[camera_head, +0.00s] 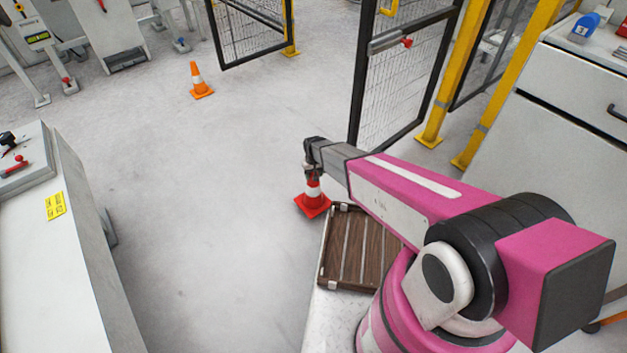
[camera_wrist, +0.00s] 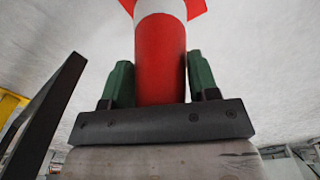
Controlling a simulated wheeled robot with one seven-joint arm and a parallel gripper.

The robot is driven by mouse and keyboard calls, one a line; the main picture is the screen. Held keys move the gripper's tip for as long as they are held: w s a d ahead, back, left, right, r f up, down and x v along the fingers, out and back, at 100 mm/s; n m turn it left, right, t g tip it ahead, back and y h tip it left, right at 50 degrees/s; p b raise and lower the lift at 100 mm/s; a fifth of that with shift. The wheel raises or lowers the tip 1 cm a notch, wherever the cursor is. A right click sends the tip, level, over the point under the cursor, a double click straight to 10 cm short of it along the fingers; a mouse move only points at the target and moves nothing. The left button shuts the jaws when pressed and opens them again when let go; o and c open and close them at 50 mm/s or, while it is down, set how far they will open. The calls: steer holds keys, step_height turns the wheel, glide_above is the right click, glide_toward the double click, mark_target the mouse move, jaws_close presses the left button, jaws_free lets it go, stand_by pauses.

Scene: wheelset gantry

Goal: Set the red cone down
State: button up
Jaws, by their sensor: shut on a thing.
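The red cone (camera_head: 312,204) with a white band is upright in the head view, at the end of my arm, just beyond the wooden-slatted tray. My gripper (camera_head: 312,176) is shut on its upper part. In the wrist view the two green fingers (camera_wrist: 160,82) stand on either side of the red cone (camera_wrist: 161,50), with its white band and part of its base at the top edge. Whether the base touches the floor I cannot tell.
A slatted tray (camera_head: 352,250) lies on my base beside the arm. An orange cone (camera_head: 200,84) stands on the floor farther back. A mesh gate (camera_head: 405,85) stands behind my gripper. A white cabinet (camera_head: 70,255) is at left. The floor between is clear.

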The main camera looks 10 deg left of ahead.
step_height(320, 180, down, 4)
steer(key=shift+r, duration=0.1)
stand_by(0.4)
steer(key=o, duration=1.5)
steer(key=shift+f, duration=0.2)
steer(key=shift+c, duration=0.2)
steer(key=shift+r, duration=0.15)
step_height(320, 180, up, 12)
steer(key=s+d+r+m, duration=0.1)
steer(key=s+d+r, duration=0.2)
steer(key=d+r, duration=0.4)
steer(key=s+d+r+m, duration=0.2)
steer(key=d+r, duration=0.6)
steer(key=d, duration=0.9)
steer(key=s+d+r+m, duration=0.2)
steer(key=s+d+r, duration=0.4)
steer(key=d, duration=0.6)
steer(key=shift+r, duration=0.65)
